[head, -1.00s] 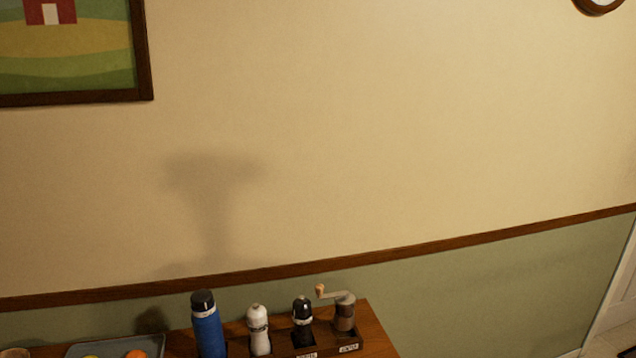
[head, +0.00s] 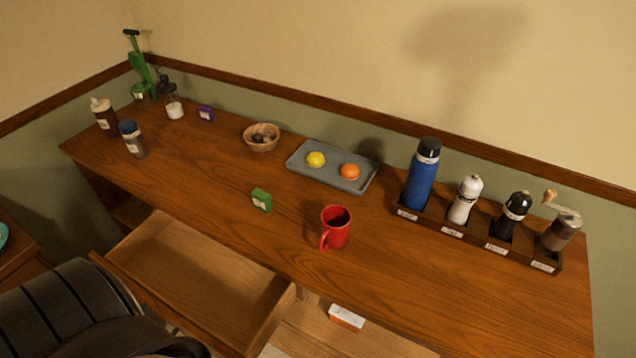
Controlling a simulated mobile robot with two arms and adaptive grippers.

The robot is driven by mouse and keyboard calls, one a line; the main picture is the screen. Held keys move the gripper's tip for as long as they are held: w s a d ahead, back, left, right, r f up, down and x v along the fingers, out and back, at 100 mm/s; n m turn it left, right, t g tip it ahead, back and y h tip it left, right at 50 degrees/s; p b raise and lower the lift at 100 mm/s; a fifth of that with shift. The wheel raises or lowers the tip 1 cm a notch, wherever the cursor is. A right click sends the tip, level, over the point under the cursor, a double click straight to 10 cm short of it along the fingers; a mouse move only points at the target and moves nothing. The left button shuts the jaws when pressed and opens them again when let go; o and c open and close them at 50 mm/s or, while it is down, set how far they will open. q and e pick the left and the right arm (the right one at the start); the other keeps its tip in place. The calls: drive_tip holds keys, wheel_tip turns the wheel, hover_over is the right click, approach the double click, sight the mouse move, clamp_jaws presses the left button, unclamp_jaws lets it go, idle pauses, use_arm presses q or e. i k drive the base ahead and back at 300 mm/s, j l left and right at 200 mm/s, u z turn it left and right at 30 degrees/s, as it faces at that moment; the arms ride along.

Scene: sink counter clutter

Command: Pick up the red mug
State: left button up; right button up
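The red mug (head: 338,231) stands upright on the wooden counter (head: 460,300), near its front edge and right of the middle. Its handle is on the left side, toward the front. Its mouth faces up and the inside looks dark and empty. Neither of my grippers shows in the head view. A dark ribbed part of my body fills the lower left corner.
Behind are a grey tray (head: 318,179) with a lemon and an orange, and a wooden bowl (head: 261,138). A rack (head: 470,240) holds a blue bottle and grinders. An open drawer (head: 200,275) juts out at front left.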

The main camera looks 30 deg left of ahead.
sight(336, 220)
drive_tip(key=u, duration=0.9)
drive_tip(key=k+j, duration=0.2)
drive_tip(key=j, duration=0.15)
drive_tip(key=k+j+u, duration=0.15)
drive_tip(key=k+j, duration=0.2)
drive_tip(key=j, duration=0.3)
drive_tip(key=k+j+u, duration=0.15)
drive_tip(key=j, duration=0.2)
